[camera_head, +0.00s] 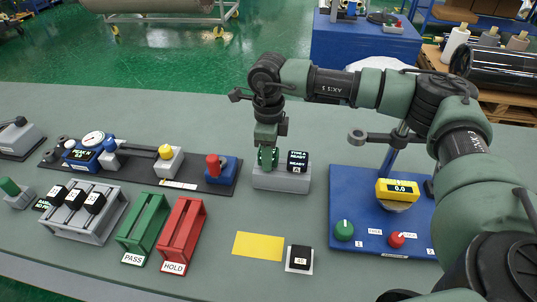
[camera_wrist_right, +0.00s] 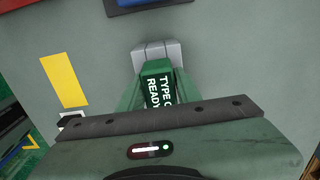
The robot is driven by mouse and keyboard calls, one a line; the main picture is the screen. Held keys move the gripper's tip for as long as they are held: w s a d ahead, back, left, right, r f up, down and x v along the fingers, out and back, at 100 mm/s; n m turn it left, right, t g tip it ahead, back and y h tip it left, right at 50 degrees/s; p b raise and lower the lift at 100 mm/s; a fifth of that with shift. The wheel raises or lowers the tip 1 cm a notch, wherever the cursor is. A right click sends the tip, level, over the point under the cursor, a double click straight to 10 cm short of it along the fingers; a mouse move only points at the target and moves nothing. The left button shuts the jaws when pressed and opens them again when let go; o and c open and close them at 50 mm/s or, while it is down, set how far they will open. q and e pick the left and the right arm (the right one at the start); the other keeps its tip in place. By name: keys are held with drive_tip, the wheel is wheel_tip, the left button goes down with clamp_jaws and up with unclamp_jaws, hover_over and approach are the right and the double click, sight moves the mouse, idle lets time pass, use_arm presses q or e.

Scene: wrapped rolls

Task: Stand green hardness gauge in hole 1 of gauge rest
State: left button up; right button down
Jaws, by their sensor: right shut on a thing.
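The green hardness gauge (camera_head: 267,157) is between the fingers of my right gripper (camera_head: 268,150), upright at the left part of the grey gauge rest (camera_head: 283,180). I cannot tell whether its foot is inside the hole or just above it. In the right wrist view the green gauge (camera_wrist_right: 157,84) shows its "READY" label between the fingers, with a light grey block beyond it. A black gauge (camera_head: 298,160) marked "TYPE A READY" stands in the right part of the rest. The hole under the green gauge is hidden. My left gripper is out of view.
A blue test stand (camera_head: 350,210) with a yellow display stands right of the rest. A dark strip with a red-topped device (camera_head: 215,167) lies left. Green (camera_head: 143,228) and red (camera_head: 183,232) trays, a yellow sheet (camera_head: 258,246) and a black block (camera_head: 299,257) are nearer.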

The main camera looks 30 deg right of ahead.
drive_tip(key=shift+f+b, duration=0.3)
idle(0.5)
drive_tip(key=c, duration=0.9)
unclamp_jaws()
wheel_tip(320, 180, up, 8)
drive_tip(key=shift+f+b, duration=0.1)
drive_tip(key=shift+b, duration=0.6)
